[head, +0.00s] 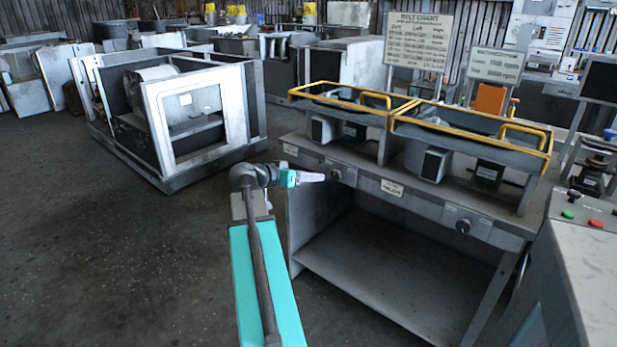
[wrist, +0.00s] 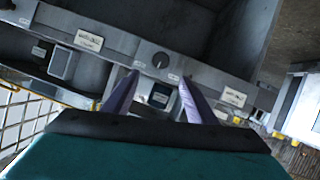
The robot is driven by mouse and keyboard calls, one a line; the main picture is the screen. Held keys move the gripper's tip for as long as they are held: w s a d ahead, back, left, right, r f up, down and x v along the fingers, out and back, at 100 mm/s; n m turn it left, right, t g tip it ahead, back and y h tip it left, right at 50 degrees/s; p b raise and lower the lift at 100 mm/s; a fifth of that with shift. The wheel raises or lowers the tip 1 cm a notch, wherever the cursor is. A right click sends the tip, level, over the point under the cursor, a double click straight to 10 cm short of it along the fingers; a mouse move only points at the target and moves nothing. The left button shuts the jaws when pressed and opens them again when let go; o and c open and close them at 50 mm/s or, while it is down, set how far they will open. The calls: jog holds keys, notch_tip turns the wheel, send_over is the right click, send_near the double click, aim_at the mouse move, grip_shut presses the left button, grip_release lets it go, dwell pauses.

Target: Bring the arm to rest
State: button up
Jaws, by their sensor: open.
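My gripper (head: 318,177) is at the end of my teal arm, in front of the left part of the grey workbench (head: 395,212) in the head view. In the wrist view, the two purple fingers of my gripper (wrist: 157,92) stand apart with nothing between them. Beyond them shows the bench front with a dark round knob (wrist: 160,61) and small white labels. The gap between the fingertips and the bench front is hard to judge.
Yellow-railed frames (head: 470,128) stand on the bench, with sign boards (head: 418,42) behind. A blower housing (head: 195,115) stands on the floor at left. A control panel (head: 590,230) with green and red buttons is at right. Open floor (head: 110,260) lies left of my arm.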

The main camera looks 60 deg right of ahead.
dwell(0.3)
jog(key=w+a+f+n+t+p, duration=0.3)
jog(key=w+a+f+n, duration=0.1)
jog(key=w+a+f, duration=1)
jog(key=w+a+f+n+y+p, duration=0.1)
jog(key=w+a+f+n+y, duration=0.1)
jog(key=a+f, duration=0.6)
jog(key=w+a+f+n+y+p, duration=0.1)
jog(key=w+a+f+n+y, duration=0.15)
jog(key=a+f, duration=0.55)
jog(key=s+a+f+n+y, duration=0.1)
jog(key=s+a+f, duration=0.2)
jog(key=a+f, duration=0.25)
jog(key=s+a+f+n+y+p, duration=0.1)
jog(key=s+a+f+n, duration=0.1)
jog(key=a+f, duration=0.35)
jog(key=s+a+f+n+y, duration=0.1)
jog(key=s+a+f, duration=0.2)
jog(key=a, duration=0.4)
jog(key=s+a+f+n+g+y, duration=0.2)
jog(key=s+a+f+n, duration=0.1)
jog(key=s+a, duration=0.5)
jog(key=s+a+f+n+g+y+p, duration=0.1)
jog(key=s+a+f+n+y, duration=0.2)
jog(key=s+a, duration=0.4)
jog(key=a, duration=0.3)
jog(key=shift+s+a+f+n+g, duration=0.25)
jog(key=shift+s+f+n+g, duration=0.1)
jog(key=shift+s+f+g, duration=0.05)
